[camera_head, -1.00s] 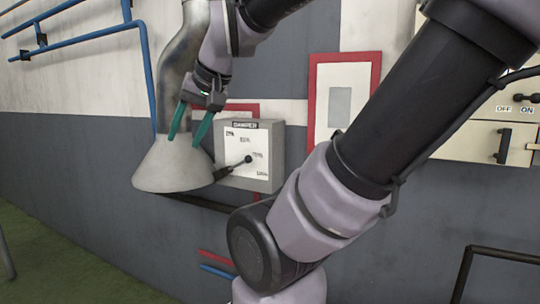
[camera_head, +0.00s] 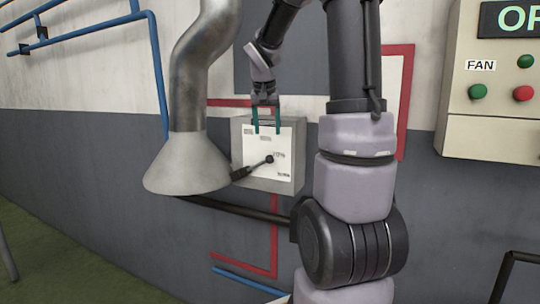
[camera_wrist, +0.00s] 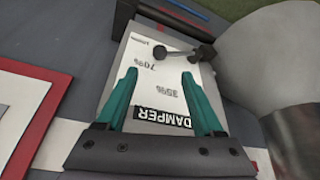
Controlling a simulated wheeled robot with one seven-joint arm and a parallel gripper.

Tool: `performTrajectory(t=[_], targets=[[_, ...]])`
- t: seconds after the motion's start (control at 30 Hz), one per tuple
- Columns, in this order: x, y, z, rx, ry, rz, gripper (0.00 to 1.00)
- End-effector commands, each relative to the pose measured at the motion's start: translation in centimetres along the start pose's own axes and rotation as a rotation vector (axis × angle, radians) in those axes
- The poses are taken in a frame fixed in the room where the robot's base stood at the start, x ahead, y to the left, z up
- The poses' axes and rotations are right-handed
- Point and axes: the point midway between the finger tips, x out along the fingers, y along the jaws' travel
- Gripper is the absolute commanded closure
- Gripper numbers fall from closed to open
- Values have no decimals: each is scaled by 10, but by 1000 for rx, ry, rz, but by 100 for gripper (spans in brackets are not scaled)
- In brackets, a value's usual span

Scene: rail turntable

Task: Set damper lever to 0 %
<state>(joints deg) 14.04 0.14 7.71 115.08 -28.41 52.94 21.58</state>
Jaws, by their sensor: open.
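The damper box (camera_head: 240,140) is a grey wall box with a white scale plate; it also shows upside down in the wrist view, with its DAMPER label (camera_wrist: 162,118). Its black lever (camera_head: 253,167) starts at the lower left and rises to the right. The lever's round knob (camera_head: 269,159) points near the 70% mark, slightly on the 100% side. The lever also shows in the wrist view (camera_wrist: 182,52). My gripper (camera_head: 266,131) is open and empty in front of the plate's upper part, above the knob. In the wrist view its teal fingers (camera_wrist: 159,74) are apart from the lever.
A grey metal duct with a flared hood (camera_head: 187,165) stands close to the box's left. A fan panel (camera_head: 500,110) with green and red buttons is on the right wall. Dark pipe (camera_head: 235,209) runs below the box. My arm covers the wall right of it.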

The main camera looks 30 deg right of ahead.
Motion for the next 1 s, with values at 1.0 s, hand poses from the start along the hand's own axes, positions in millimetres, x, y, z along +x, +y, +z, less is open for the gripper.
performTrajectory(t=[1.0], targets=[[114,1,-5,3,-2,9,31]])
